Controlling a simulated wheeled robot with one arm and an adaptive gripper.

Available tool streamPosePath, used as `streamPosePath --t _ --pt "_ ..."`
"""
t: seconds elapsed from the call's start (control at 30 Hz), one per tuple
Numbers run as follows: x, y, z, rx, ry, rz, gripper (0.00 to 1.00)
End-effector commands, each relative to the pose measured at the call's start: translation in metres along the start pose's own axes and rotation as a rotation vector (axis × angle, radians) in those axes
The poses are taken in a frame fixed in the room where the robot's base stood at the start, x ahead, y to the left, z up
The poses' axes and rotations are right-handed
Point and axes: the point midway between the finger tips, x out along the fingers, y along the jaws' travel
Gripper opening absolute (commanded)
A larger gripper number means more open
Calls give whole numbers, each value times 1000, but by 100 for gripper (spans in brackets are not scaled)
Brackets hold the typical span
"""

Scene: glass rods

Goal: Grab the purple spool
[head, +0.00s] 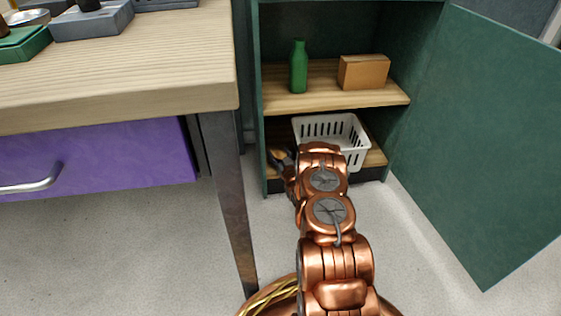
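No purple spool shows in the head view. My copper-coloured arm reaches forward to the lower shelf of the open green cabinet. My gripper (279,157) is partly visible as a dark shape at the arm's far end, left of the white basket (350,127). Its fingers are too small and hidden to tell whether they are open or shut. My arm covers the basket's front, and whatever may lie behind it is hidden.
A green bottle (298,67) and a brown box (363,72) stand on the upper shelf (330,94). The cabinet door (480,140) is open on the right. A wooden table (120,65) with a purple drawer (100,158) stands at left, its metal leg (230,200) near my arm.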

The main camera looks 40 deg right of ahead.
Motion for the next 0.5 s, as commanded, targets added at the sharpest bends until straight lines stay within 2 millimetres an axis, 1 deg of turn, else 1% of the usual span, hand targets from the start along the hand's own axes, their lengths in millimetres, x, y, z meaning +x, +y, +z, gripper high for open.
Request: streamPosePath --t 0.03,0.07,0.4,0.43,0.5 --pt "0 0 0 0 0 0 58" --pt "0 0 0 0 0 0 55" --pt "0 0 0 -1 1 0 20" --pt "0 0 0 -1 1 0 17" --pt "0 0 0 -1 1 0 17"
